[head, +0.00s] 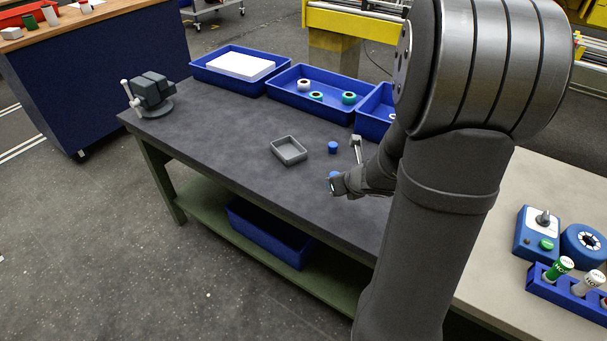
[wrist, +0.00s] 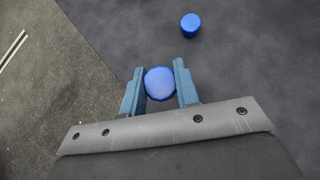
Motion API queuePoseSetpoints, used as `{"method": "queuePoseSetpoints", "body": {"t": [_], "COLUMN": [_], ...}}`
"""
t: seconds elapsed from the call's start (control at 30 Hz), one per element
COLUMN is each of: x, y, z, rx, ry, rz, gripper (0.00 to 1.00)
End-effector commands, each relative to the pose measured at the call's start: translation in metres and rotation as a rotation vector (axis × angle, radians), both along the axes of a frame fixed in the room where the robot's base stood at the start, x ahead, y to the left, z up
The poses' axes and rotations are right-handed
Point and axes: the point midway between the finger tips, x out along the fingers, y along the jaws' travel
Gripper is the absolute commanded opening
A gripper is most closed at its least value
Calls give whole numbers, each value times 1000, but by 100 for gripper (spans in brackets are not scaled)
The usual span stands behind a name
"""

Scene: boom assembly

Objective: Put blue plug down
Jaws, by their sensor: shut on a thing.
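My gripper (wrist: 159,86) is shut on a blue plug (wrist: 160,84), which sits between its two fingers in the wrist view. In the head view my gripper (head: 335,184) is over the front part of the dark grey table (head: 215,140), and a bit of the held blue plug (head: 333,175) shows there. I cannot tell whether the held plug touches the table. A second blue plug (head: 333,147) stands on the table farther back; it also shows in the wrist view (wrist: 190,25), ahead of the fingers.
A small grey tray (head: 289,150) lies left of my gripper. Blue bins (head: 268,88) line the table's back edge, and a vise (head: 149,93) stands at the left corner. The table's front edge is close to my gripper. The table's left half is mostly clear.

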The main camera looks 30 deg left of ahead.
Motion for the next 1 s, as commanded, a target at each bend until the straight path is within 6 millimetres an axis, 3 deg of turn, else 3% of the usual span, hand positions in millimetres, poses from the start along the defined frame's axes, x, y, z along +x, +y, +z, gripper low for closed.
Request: {"method": "queuePoseSetpoints", "body": {"t": [0.5,0.77,1.0], "x": [-14,-15,-16], "y": [75,83,83], "z": [-46,-56,-84], "rx": [-1,-2,-3], "ry": [1,3,3], "rz": [-1,-4,-4], "gripper": [7,7,7]}}
